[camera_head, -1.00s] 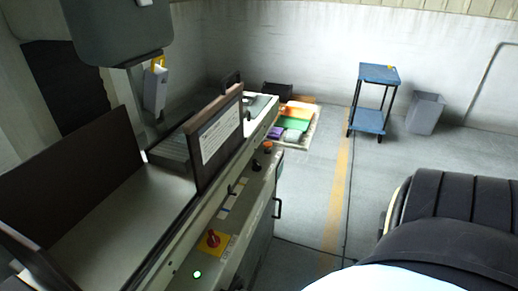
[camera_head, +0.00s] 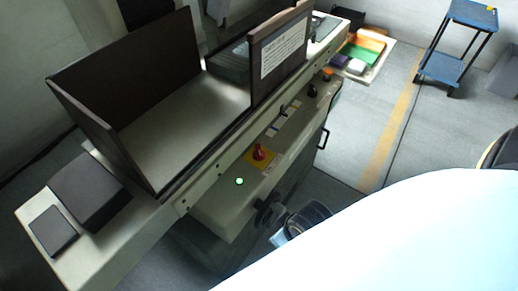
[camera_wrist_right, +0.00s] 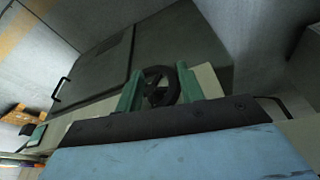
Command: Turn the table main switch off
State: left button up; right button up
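The main switch (camera_head: 259,153) is a red rotary knob on a yellow plate, on the sloping front panel of the grinding machine. A lit green lamp (camera_head: 239,181) sits just below and left of it. My right gripper (camera_wrist_right: 160,85) shows in the right wrist view with its two green fingers apart and nothing held between them. A dark handwheel (camera_wrist_right: 158,88) shows beyond and between the fingers; contact cannot be told. The red switch does not show in the wrist view. My left gripper is not in view.
The handwheel (camera_head: 267,211) juts from the machine front below the panel. Dark guard walls (camera_head: 165,75) stand around the machine table. A blue trolley (camera_head: 440,67) stands at the far right. The floor beside the yellow line (camera_head: 395,125) is clear.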

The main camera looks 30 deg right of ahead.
jog(key=w+a+r+m+t+y, duration=0.2)
jog(key=w+a+r+y, duration=0.1)
jog(key=a+r, duration=0.3)
jog(key=w+a+r+m+t+y, duration=0.2)
jog(key=w+a+r+y, duration=0.1)
jog(key=r, duration=0.4)
jog(key=w+r+m+t, duration=0.8)
jog(key=m+t, duration=0.1)
jog(key=m, duration=0.5)
jog(key=w+d+f+m+t+h, duration=0.2)
jog(key=d+m+h, duration=0.45)
jog(key=m, duration=0.45)
jog(key=m+g+h+b, duration=0.2)
jog(key=m+g+h, duration=0.35)
jog(key=m, duration=0.75)
send_near(259, 150)
jog(key=x, duration=1)
jog(key=shift+f, duration=0.1)
